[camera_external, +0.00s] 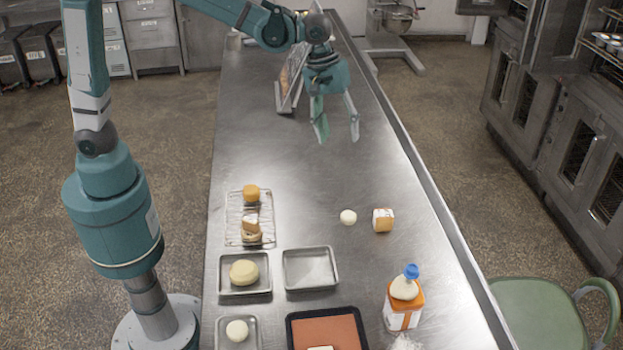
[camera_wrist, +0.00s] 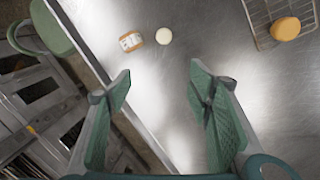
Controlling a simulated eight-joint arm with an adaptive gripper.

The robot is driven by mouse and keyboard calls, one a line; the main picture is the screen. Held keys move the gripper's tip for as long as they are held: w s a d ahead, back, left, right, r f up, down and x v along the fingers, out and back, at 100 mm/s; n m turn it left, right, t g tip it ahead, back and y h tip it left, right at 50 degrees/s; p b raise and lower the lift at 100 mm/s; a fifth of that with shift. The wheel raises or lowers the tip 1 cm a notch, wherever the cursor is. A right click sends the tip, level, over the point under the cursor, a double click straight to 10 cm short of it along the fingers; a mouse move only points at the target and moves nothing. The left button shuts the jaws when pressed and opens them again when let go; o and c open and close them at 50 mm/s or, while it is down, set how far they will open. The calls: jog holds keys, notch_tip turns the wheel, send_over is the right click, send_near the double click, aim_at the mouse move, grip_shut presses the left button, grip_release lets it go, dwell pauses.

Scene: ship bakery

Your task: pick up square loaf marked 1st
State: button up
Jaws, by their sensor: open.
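A small square loaf (camera_external: 383,219) with orange-brown crust and a white label sits alone on the steel table, right of a white dough ball (camera_external: 348,217). The same loaf (camera_wrist: 131,41) shows in the wrist view, left of the dough ball (camera_wrist: 163,36); its marking is too small to read. Another block-like loaf with a pale band (camera_external: 251,223) is on the wire rack. My gripper (camera_external: 338,132) is open and empty, high above the table and farther back than the loaf. In the wrist view, the loaf is beyond the spread fingers (camera_wrist: 160,82).
The wire rack (camera_external: 233,228) also holds a round orange loaf (camera_external: 251,192). Metal trays (camera_external: 289,283), an orange-topped tray (camera_external: 292,318) and a carton with blue cap (camera_external: 403,315) are at the front. A tilted stand (camera_external: 283,102) is near the gripper.

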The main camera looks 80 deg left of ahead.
jog(key=w+d+f+n+g, duration=0.1)
jog(key=w+d+f+n, duration=0.25)
jog(key=w+f, duration=0.35)
jog(key=n+g, duration=0.1)
jog(key=n, duration=0.1)
send_near(384, 213)
jog(key=shift+f, duration=0.55)
jog(key=shift+w+d+f+g, duration=0.25)
jog(key=shift+d+f+g, duration=0.1)
jog(key=shift+f, duration=0.3)
jog(key=shift+d+f, duration=0.15)
jog(key=shift+f, duration=1.1)
jog(key=shift+s+d+f, duration=0.1)
jog(key=shift+d+f, duration=0.05)
jog(key=shift+f, duration=2.5)
jog(key=shift+c, duration=0.7)
jog(key=c, duration=0.9)
